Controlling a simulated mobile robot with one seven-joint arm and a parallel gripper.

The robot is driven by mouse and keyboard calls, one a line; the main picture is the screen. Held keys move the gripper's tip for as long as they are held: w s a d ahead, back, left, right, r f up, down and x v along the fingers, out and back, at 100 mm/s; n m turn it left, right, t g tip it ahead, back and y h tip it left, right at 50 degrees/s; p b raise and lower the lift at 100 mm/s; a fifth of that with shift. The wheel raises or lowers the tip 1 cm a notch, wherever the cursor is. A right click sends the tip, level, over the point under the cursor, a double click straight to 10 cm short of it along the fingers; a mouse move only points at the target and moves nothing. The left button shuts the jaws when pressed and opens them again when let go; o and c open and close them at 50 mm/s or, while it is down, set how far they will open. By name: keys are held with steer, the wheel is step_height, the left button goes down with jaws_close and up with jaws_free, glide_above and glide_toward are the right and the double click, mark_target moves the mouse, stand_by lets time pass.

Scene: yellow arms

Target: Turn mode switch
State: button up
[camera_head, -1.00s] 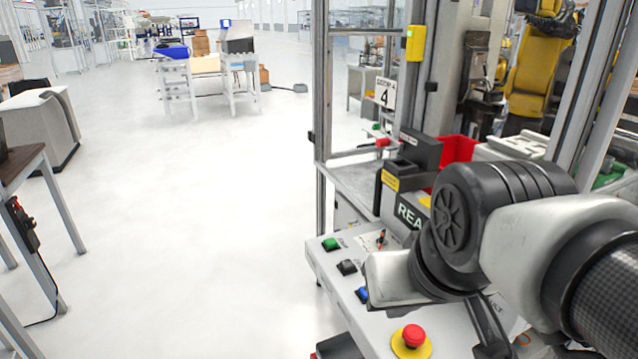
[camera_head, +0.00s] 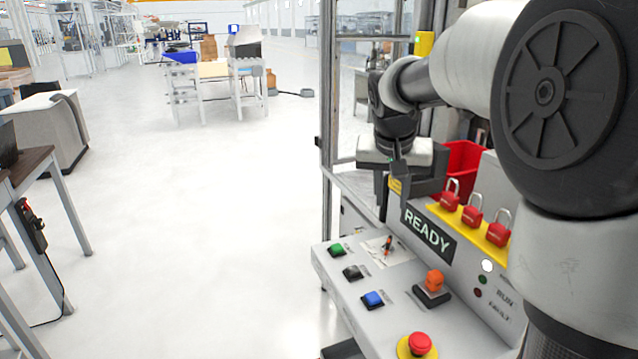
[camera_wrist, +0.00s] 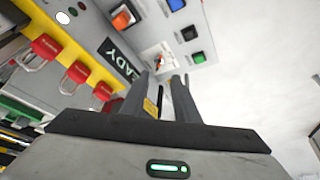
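The likely mode switch is an orange knob (camera_head: 434,281) on a black base, on the sloped control panel (camera_head: 345,296). In the wrist view the orange knob (camera_wrist: 122,19) is at the upper left. My gripper (camera_head: 392,198) hangs beyond and above it, near the READY sign, apart from the knob. In the wrist view my gripper (camera_wrist: 168,80) has its two fingers apart with a gap between them, and no held thing shows. Part of the gripper overlaps the dark box behind it in the head view.
Red padlocks (camera_head: 472,216) hang on a yellow strip beside the READY sign (camera_head: 428,233). Open floor lies left.

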steer(key=m, duration=0.2)
glide_toward(389, 239)
steer(key=p+x, duration=0.1)
steer(key=x, duration=0.7)
steer(key=shift+w+f, duration=0.15)
steer(key=shift+c, duration=0.3)
jaws_close()
